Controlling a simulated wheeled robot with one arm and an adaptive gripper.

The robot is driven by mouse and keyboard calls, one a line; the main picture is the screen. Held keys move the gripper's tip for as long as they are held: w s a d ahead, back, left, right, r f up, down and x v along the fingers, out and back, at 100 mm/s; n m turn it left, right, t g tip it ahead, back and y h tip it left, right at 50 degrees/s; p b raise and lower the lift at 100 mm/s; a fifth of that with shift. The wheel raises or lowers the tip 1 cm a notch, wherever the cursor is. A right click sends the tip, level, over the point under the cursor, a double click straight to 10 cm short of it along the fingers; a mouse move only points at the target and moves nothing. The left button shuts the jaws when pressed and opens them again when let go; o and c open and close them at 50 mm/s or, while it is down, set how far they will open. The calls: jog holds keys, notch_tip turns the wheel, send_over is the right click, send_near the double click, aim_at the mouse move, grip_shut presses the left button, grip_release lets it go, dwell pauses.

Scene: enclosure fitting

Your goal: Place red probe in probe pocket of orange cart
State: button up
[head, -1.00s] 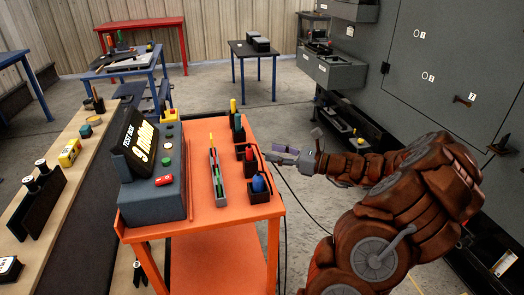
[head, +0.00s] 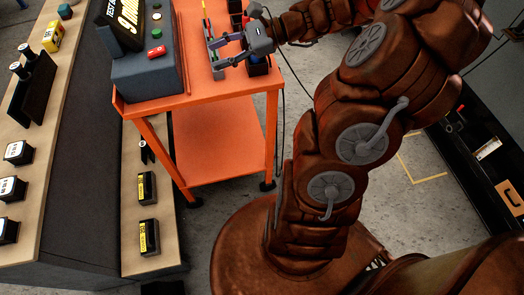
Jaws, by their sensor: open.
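The orange cart (head: 200,97) stands at the upper middle of the head view. A slim grey holder (head: 207,28) with thin coloured rods stands on its top; red and green show among them. I cannot tell surely which piece is the red probe. Black pockets line the cart's right edge; the nearest pocket (head: 259,69) is partly behind my gripper, and a red piece (head: 246,20) shows farther back. My gripper (head: 214,54) is open over the cart top, its fingers pointing left at the near end of the slim holder. My arm hides part of the pockets.
A dark test box (head: 150,75) with a red piece (head: 156,51) on it fills the cart's left side. A wooden bench (head: 55,110) with labelled blocks runs along the left. A black cable (head: 290,70) hangs beside the cart. The cart's lower shelf (head: 215,135) looks clear.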

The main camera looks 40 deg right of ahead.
jog(key=s+a+f+n+g+h, duration=0.35)
jog(key=s+a+n+g, duration=0.55)
jog(key=s+a, duration=0.4)
jog(key=s+d+f+n+h, duration=0.1)
jog(key=s+d+n+h, duration=0.1)
jog(key=s+n+h, duration=0.2)
jog(key=s+d+n+h, duration=0.2)
jog(key=s+n+h, duration=0.3)
jog(key=s, duration=0.4)
jog(key=shift+s+d+f+n, duration=0.3)
jog(key=shift+s+f+n, duration=0.1)
jog(key=shift+n, duration=0.4)
notch_tip(320, 180, up, 10)
jog(key=p, duration=1)
jog(key=shift+w+r, duration=0.15)
jog(key=shift+r, duration=0.1)
